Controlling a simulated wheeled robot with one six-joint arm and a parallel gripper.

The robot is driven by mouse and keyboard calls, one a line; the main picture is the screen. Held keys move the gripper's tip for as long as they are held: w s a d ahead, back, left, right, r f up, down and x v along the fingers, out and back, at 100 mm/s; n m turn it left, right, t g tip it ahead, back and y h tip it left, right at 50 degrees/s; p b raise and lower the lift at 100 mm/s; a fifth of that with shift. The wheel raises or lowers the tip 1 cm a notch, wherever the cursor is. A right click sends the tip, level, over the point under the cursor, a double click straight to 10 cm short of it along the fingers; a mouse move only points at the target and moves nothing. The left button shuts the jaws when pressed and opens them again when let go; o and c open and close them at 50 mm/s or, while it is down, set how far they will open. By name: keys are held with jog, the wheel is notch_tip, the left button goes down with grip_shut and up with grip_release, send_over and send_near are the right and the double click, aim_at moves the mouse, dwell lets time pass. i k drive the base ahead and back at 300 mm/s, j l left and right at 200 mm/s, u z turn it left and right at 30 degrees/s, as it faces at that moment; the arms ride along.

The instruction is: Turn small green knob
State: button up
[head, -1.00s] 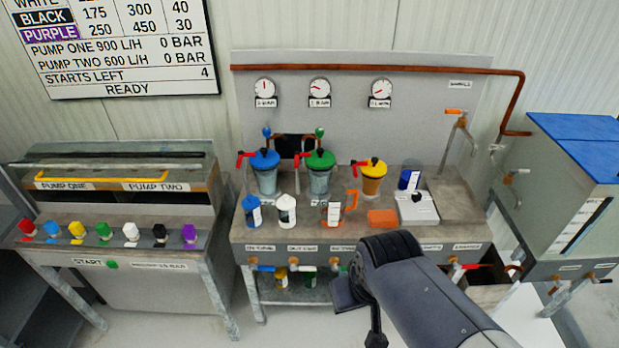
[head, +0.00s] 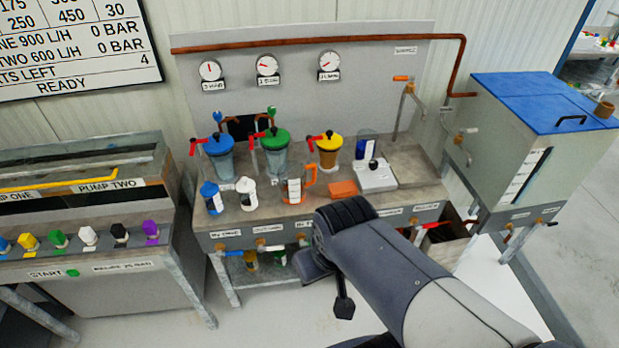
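Several green parts show in the head view, and I cannot tell for certain which is the small green knob. A small green ball knob (head: 272,111) stands above the green-lidded container (head: 276,152) on the workbench. A green knob (head: 58,238) sits in the row of coloured knobs on the left console, and a small green button (head: 73,272) is beside the START label. My gripper (head: 343,306) hangs below the dark wrist in front of the bench, apart from all of these. Its fingers are small and partly hidden by the wrist, so their opening is unclear.
The workbench (head: 385,196) carries blue- and yellow-lidded containers (head: 328,148), bottles, an orange-handled jug (head: 295,190) and an orange block (head: 342,188). A blue-topped tank (head: 535,100) stands at right. Open floor lies between console and bench front.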

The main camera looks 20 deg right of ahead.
aim_at(272, 110)
jog(key=i+j+z, duration=0.2)
jog(key=i+j, duration=0.25)
jog(key=i, duration=0.2)
jog(key=i+j+z, duration=0.2)
jog(key=i+j, duration=0.35)
jog(key=i, duration=0.05)
